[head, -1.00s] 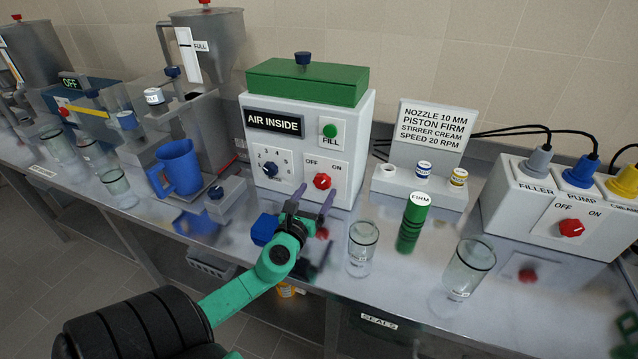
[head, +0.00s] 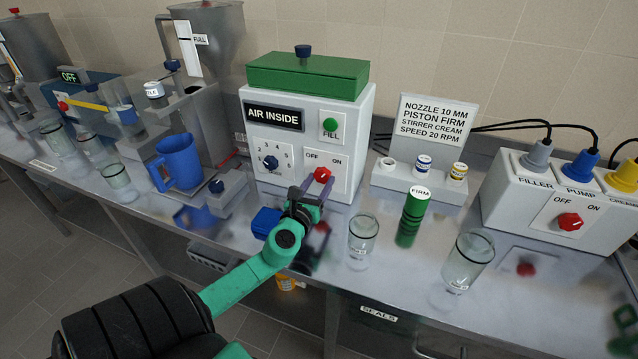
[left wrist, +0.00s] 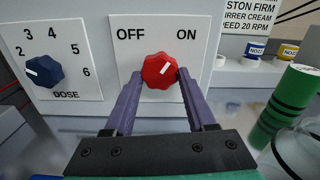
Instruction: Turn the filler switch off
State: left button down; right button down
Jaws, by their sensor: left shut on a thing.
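The filler (head: 349,141) is a white box with a green lid and an AIR INSIDE display. Its switch, a red knob (head: 322,174) between OFF and ON, is on the lower right of the front. In the left wrist view the red knob (left wrist: 159,70) has a white mark pointing up and right, toward ON. My left gripper (head: 317,187) is at the knob, its purple fingers (left wrist: 158,88) on either side of it and shut on it. My right gripper does not show.
A blue dose knob (head: 270,163) sits left of the switch and a green FILL button (head: 330,125) above it. A blue jug (head: 178,165), a glass jar (head: 362,238) and a green FIRM cylinder (head: 411,218) stand nearby. A power box (head: 520,205) at right has another red switch (head: 570,222).

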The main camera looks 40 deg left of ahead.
pick_arm(q)
jog(key=shift+f+n+b, duration=0.1)
jog(key=shift+n+b, duration=0.5)
jog(key=shift+n, duration=0.6)
jog(key=n+b, duration=0.1)
jog(key=n, duration=0.2)
jog(key=shift+d+n, duration=0.1)
jog(key=shift+n, duration=0.2)
jog(key=n, duration=0.3)
jog(key=shift+n+b, duration=0.3)
jog(key=shift+r+n, duration=0.15)
jog(key=shift+n, duration=0.8)
jog(key=shift+r+n, duration=0.1)
jog(key=shift+n, duration=0.85)
jog(key=shift+c, duration=1.1)
grip_release()
